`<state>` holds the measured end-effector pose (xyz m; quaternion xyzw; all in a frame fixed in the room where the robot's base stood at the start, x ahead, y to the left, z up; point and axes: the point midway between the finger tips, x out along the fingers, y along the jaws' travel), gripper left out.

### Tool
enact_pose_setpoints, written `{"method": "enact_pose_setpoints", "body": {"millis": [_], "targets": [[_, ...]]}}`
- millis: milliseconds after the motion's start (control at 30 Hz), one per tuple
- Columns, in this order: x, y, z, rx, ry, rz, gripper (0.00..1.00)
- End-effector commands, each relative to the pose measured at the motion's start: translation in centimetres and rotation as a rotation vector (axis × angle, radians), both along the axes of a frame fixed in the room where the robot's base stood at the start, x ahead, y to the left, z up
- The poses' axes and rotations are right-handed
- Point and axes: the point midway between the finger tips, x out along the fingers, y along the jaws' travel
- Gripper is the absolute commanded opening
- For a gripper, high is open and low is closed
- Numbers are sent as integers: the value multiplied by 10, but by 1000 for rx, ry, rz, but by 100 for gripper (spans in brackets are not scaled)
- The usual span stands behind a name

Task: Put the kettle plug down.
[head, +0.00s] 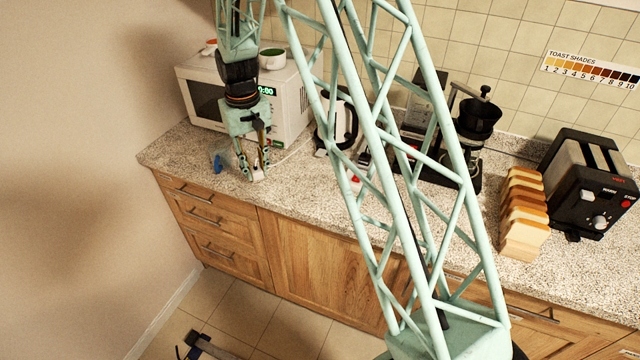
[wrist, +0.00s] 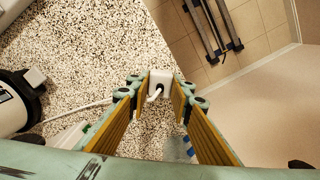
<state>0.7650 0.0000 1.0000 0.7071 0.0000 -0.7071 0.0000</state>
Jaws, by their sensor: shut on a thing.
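My gripper (head: 254,173) points down over the left part of the counter, in front of the microwave. Its fingers are shut on the white kettle plug (wrist: 160,79), which sits between the fingertips in the wrist view (wrist: 160,92). A white cord (wrist: 85,112) runs leftward from the plug side toward the kettle (wrist: 14,102). In the head view the kettle (head: 347,128) is partly hidden behind my arm's lattice. The plug is close above or on the speckled counter (head: 200,145); I cannot tell whether it touches.
The microwave (head: 290,103) stands behind my gripper. A small blue object (head: 217,162) lies left of it. The counter's front edge is near. A coffee grinder (head: 478,120), bread slices (head: 524,215) and toaster (head: 590,185) stand further right.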

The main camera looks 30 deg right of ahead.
Motion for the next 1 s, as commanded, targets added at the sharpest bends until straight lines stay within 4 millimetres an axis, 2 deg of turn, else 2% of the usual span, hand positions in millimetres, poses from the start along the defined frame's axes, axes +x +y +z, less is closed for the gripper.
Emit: {"method": "enact_pose_setpoints", "body": {"millis": [267,467,667,1000], "targets": [[-2,-2,0,0,0,6,3],[-16,-15,1,0,1,49,3],[-47,-41,1,0,1,146,3],[-125,-92,3,0,1,379,3]]}}
